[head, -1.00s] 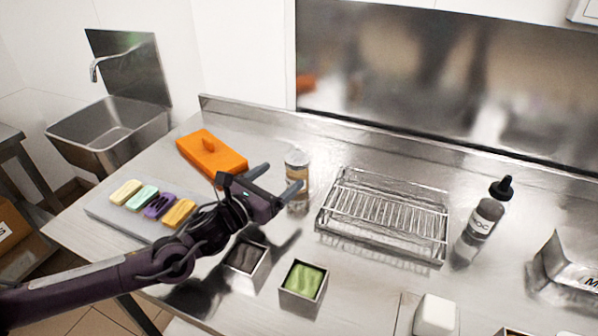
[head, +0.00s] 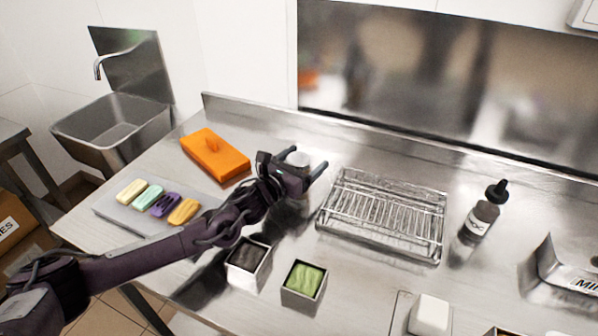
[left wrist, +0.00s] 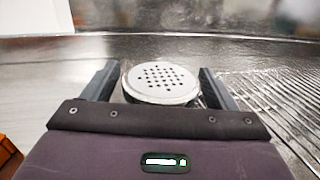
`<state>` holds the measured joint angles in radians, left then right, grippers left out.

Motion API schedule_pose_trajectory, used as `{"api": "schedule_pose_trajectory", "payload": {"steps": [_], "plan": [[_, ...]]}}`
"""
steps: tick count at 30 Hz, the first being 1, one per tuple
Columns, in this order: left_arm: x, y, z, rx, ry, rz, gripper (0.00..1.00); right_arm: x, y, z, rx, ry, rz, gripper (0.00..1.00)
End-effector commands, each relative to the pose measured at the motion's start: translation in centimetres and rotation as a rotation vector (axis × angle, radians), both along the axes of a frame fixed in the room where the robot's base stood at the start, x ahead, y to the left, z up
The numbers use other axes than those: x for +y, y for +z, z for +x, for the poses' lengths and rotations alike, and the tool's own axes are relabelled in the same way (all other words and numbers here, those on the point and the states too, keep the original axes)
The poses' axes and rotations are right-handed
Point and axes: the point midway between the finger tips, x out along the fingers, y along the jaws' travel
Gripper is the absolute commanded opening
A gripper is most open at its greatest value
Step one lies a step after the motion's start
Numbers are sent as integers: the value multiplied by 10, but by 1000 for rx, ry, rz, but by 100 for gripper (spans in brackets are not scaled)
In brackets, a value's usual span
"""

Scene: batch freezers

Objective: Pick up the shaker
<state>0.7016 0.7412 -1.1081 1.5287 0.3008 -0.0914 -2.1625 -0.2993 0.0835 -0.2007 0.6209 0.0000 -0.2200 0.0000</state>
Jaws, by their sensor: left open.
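The shaker (head: 298,160) stands upright on the steel counter, left of the wire rack. Its light perforated lid shows in the left wrist view (left wrist: 160,82), between the two fingers. My left gripper (head: 294,168) is open, with one finger on each side of the shaker; the left wrist view also shows both fingers (left wrist: 155,85) apart. I cannot tell whether either finger touches it. Most of the shaker's body is hidden behind the gripper. My right gripper is not in view.
A wire rack (head: 385,215) stands close on the right. An orange lidded box (head: 215,155) and a tray (head: 112,216) of coloured bars lie on the left. Two square tins, dark (head: 248,256) and green (head: 303,279), stand in front. A dark bottle (head: 482,218) is farther right.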

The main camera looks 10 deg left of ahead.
Motion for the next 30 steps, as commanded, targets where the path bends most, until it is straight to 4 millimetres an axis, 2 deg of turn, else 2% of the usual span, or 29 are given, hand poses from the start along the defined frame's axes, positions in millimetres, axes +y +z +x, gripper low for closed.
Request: {"api": "schedule_pose_trajectory", "payload": {"steps": [2, 13, 23, 26, 30], "plan": [[0, 0, 0, 0, 0, 0, 78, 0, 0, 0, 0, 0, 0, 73], [0, 0, 0, -1, 1, 0, 32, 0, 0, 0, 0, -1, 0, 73], [1, 5, 0, -2, 1, -1, 31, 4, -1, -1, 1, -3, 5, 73], [1, 13, 0, -3, 0, -1, 31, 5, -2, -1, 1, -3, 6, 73], [1, 35, 0, -7, 0, 0, 31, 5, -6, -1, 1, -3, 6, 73]]}}
